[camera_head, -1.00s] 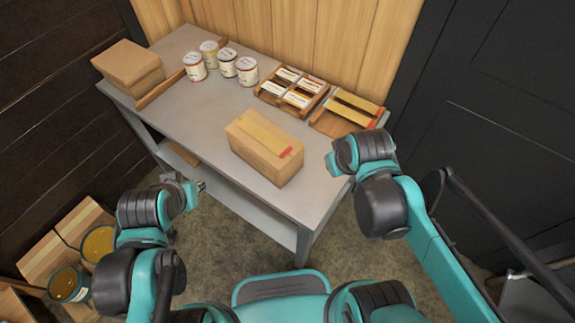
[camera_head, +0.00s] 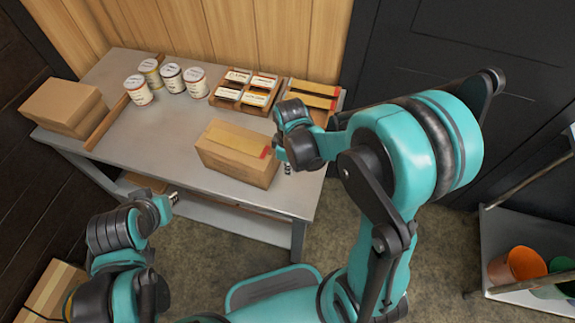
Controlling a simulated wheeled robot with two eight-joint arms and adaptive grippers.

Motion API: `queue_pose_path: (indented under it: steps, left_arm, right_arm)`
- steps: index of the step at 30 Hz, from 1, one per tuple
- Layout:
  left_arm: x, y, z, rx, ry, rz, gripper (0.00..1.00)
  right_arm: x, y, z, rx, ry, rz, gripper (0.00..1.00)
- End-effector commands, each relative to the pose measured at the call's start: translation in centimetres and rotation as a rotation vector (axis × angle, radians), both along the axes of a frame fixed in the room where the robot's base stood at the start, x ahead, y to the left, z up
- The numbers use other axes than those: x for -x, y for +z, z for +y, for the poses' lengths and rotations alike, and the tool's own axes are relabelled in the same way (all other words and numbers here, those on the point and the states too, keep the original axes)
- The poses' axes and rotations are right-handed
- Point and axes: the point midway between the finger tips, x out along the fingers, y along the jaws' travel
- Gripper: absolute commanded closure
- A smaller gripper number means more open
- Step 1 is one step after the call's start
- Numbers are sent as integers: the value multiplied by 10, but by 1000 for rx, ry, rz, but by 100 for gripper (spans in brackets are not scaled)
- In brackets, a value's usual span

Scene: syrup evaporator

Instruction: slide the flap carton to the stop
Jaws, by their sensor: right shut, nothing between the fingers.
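The flap carton (camera_head: 232,166), a closed tan box with a yellowish top strip and a red mark, sits on the grey table (camera_head: 178,137) near its front edge. A wooden strip (camera_head: 107,122), apparently the stop, lies across the table to its left, with bare tabletop between. My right gripper (camera_head: 287,168) is shut and empty beside the carton's right end; I cannot tell whether it touches. The arm partly hides that end. My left gripper (camera_head: 173,198) is low, in front of the table's front edge and apart from the carton; its fingers are too small to read.
Stacked cartons (camera_head: 64,105) lie left of the strip. Several labelled cans (camera_head: 172,79) stand behind, near the wall. A compartment tray (camera_head: 246,92) and a wooden tray with yellow strips (camera_head: 314,95) are at the back right. An orange bucket (camera_head: 517,265) is on a shelf at right.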

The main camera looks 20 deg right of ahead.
Motion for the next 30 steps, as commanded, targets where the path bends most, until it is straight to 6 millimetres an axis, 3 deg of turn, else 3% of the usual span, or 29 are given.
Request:
queue_pose_path:
  steps: [1, 7, 15, 30]
  left_arm:
    - [0, -9, 0, 0, 0, 0, 76]
    - [0, -26, 0, 0, 0, 0, 76]
    - [0, -30, 0, 0, 0, 0, 76]
    - [0, -31, 0, 0, 0, 0, 76]
  right_arm:
    - [-1, -17, 0, 0, 0, 0, 100]
    - [0, -57, 0, 0, -1, -1, 100]
    - [-22, -51, 28, 0, 0, -1, 100]
    - [-28, -50, 35, 0, -1, -1, 100]
